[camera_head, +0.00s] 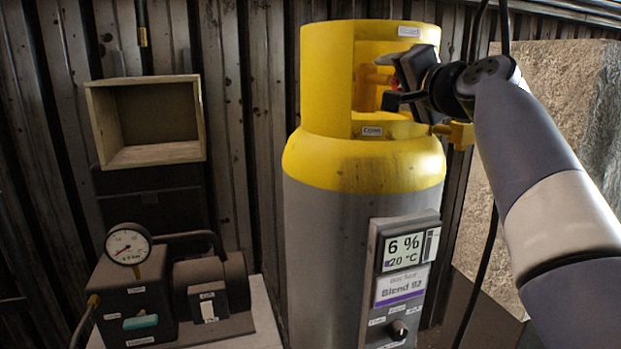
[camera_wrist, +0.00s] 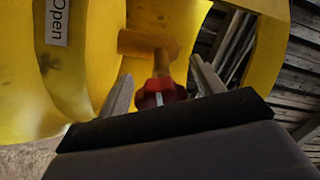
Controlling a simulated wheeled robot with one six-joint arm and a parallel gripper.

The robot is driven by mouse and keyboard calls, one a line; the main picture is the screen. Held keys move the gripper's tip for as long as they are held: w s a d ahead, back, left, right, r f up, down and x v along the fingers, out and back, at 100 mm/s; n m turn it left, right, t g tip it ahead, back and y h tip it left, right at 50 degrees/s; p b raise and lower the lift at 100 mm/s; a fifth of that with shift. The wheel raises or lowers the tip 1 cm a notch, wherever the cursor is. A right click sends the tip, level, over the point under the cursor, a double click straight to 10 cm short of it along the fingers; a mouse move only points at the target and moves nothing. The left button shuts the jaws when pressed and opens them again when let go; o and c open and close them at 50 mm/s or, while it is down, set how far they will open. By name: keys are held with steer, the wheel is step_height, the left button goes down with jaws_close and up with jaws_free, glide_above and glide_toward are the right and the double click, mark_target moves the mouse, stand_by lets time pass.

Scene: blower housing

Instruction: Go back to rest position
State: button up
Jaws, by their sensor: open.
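My gripper (camera_head: 393,97) is at the opening in the yellow collar (camera_head: 328,80) of a tall gas cylinder (camera_head: 325,230). In the wrist view, my gripper (camera_wrist: 160,88) is open, with one finger on each side of a red valve knob (camera_wrist: 158,93). The fingers look apart from the knob. The knob sits in front of a yellow valve body (camera_wrist: 147,43). In the head view the knob is mostly hidden behind my gripper. A label reading "Open" (camera_wrist: 57,22) is on the collar. My arm reaches in from the right.
A display panel (camera_head: 405,250) on the cylinder reads 6 % and 20 °C. A pump with a gauge (camera_head: 128,245) stands at lower left. An empty wooden box (camera_head: 147,122) hangs on the corrugated wall. A dark cable hangs beside the cylinder, near my arm.

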steer(key=shift+s, duration=0.1)
steer(key=b+v, duration=0.2)
steer(key=v, duration=0.8)
steer(key=p+x, duration=0.2)
steer(key=x, duration=0.8)
steer(key=shift+w+r, duration=0.15)
steer(key=shift+w, duration=0.05)
steer(key=m+p, duration=0.2)
steer(key=shift+s+r+m, duration=0.2)
steer(key=shift+m, duration=0.1)
steer(key=m+p, duration=0.2)
steer(key=m, duration=0.1)
steer(key=shift+m+p, duration=0.3)
steer(key=shift+p, duration=0.1)
steer(key=m+p, duration=0.3)
steer(key=m, duration=0.1)
steer(key=shift+r+m, duration=0.1)
steer(key=shift+m, duration=0.3)
steer(key=m+p, duration=0.5)
steer(key=m, duration=0.2)
steer(key=shift+w+d, duration=0.1)
steer(key=m+p, duration=0.2)
steer(key=m, duration=0.1)
steer(key=shift+f, duration=0.2)
